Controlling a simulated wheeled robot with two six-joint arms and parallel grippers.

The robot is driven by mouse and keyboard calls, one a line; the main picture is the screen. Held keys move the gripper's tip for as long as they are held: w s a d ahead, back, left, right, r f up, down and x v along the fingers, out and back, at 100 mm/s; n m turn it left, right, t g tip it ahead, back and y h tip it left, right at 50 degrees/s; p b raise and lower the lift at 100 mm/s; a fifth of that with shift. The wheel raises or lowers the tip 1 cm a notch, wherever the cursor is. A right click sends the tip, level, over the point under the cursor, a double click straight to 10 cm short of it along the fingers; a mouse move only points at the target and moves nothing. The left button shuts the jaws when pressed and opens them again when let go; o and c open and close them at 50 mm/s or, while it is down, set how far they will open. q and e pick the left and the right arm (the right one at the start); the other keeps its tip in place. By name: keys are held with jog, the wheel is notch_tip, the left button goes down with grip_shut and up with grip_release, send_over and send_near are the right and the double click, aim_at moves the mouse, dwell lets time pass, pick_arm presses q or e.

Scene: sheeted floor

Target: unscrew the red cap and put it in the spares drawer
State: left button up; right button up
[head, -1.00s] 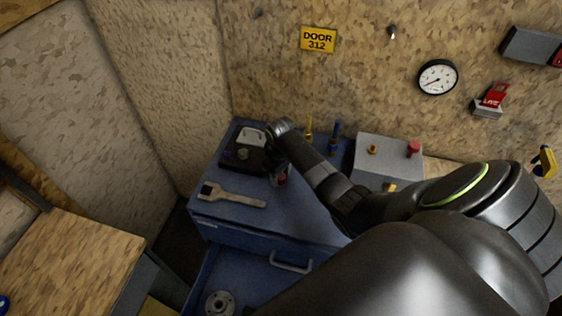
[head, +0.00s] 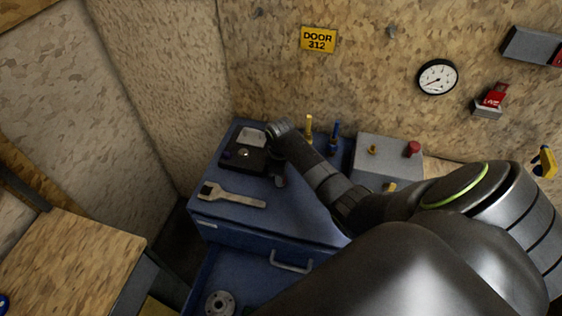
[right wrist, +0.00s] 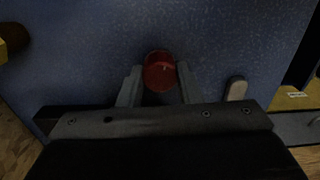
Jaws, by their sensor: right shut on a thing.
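The red cap (right wrist: 159,72) shows in the right wrist view, between the two fingers of my right gripper (right wrist: 160,84). The fingers are shut on its sides. I cannot tell whether the cap is still on a thread. A blue drawer (head: 245,276) is open low in front of the cabinet and holds a grey flange (head: 219,303). I cannot read which drawer it is. My left gripper is out of view.
A grey box (head: 388,157) with a red knob stands at right. A wooden bench (head: 70,262) is at lower left.

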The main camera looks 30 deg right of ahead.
jog(key=n, duration=0.6)
jog(key=shift+n, duration=0.3)
jog(key=n, duration=0.7)
jog(key=shift+n, duration=0.3)
jog(key=o, duration=1.2)
jog(key=shift+c, duration=0.9)
